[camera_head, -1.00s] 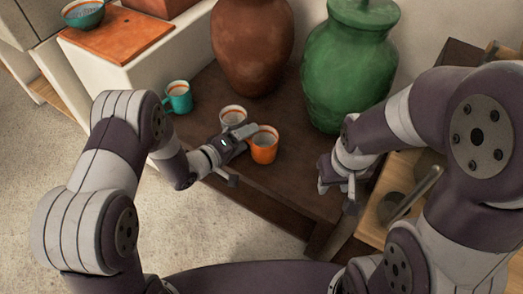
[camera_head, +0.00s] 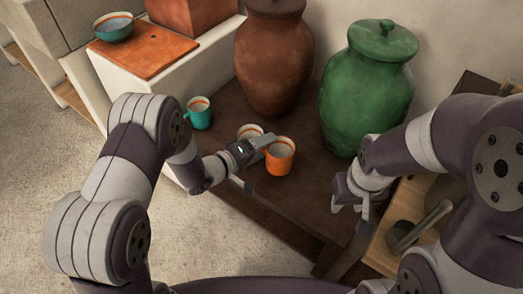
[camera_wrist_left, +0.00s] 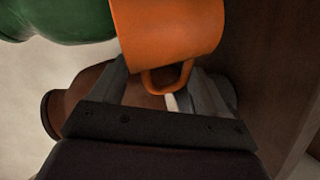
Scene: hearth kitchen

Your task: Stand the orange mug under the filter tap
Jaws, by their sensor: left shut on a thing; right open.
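A green lidded jar (camera_head: 365,95) and a brown jar (camera_head: 270,60) stand behind; no tap shows on either. My right gripper (camera_head: 350,205) is open and empty in front of the green jar.
A pale mug with an orange rim (camera_head: 249,131) stands close behind the orange mug. A teal mug (camera_head: 199,115) is farther left. A bowl (camera_head: 114,27) and an orange board (camera_head: 145,50) are on the white counter. A wooden tray (camera_head: 385,255) is at right.

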